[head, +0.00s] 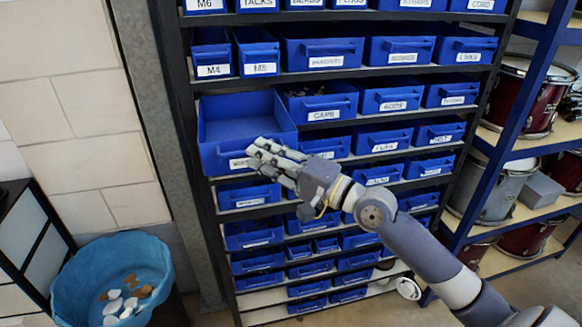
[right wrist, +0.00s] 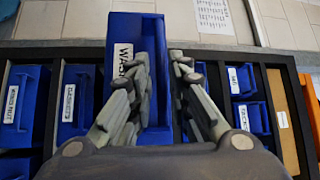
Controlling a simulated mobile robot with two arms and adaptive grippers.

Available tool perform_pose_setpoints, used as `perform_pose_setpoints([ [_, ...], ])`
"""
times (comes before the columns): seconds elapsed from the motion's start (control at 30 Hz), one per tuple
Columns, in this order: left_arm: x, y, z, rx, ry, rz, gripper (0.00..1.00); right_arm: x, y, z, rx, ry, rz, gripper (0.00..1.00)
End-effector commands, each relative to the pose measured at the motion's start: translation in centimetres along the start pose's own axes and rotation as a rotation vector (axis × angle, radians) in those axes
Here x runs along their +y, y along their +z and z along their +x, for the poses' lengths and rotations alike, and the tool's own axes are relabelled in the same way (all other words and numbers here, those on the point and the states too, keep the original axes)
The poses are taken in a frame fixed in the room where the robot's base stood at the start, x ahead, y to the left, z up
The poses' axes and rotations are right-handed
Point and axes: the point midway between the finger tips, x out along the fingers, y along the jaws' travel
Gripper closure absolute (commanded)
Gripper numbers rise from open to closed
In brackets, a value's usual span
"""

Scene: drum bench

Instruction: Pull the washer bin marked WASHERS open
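The washer bin (head: 240,108) is a wide blue bin in the left column of the rack. It stands pulled well out from its shelf, and its open inside looks empty. Its front label is partly hidden by my fingers; in the right wrist view the bin (right wrist: 137,28) shows a label beginning "WA". My right gripper (head: 262,155) is at the bin's front, its fingers over the right part of the label. In the right wrist view its fingertips (right wrist: 160,65) are a little apart; whether they pinch the handle is hidden. My left gripper is not in view.
Other blue bins, such as CAPS (head: 318,105) and M4 (head: 212,60), sit in the dark rack around it. A blue tub (head: 90,255) with scraps stands on the floor at lower left. A blue shelf with drums (head: 515,95) stands at right.

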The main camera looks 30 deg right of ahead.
Motion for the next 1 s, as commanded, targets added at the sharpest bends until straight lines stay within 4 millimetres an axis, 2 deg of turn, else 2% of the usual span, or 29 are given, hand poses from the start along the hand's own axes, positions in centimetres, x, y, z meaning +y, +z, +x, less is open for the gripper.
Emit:
perform_pose_setpoints([
  [0.3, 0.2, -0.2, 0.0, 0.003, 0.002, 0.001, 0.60, 0.2, 0.1, -3.8, -0.001, 0.006, 0.000, 0.82],
  [0.63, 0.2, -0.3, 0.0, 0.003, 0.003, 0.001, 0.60, 0.1, 0.1, -6.5, 0.000, 0.003, 0.001, 0.82],
  [1.0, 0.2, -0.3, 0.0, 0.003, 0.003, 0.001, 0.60, 0.0, 0.0, -10.4, 0.003, -0.001, 0.004, 0.82],
])
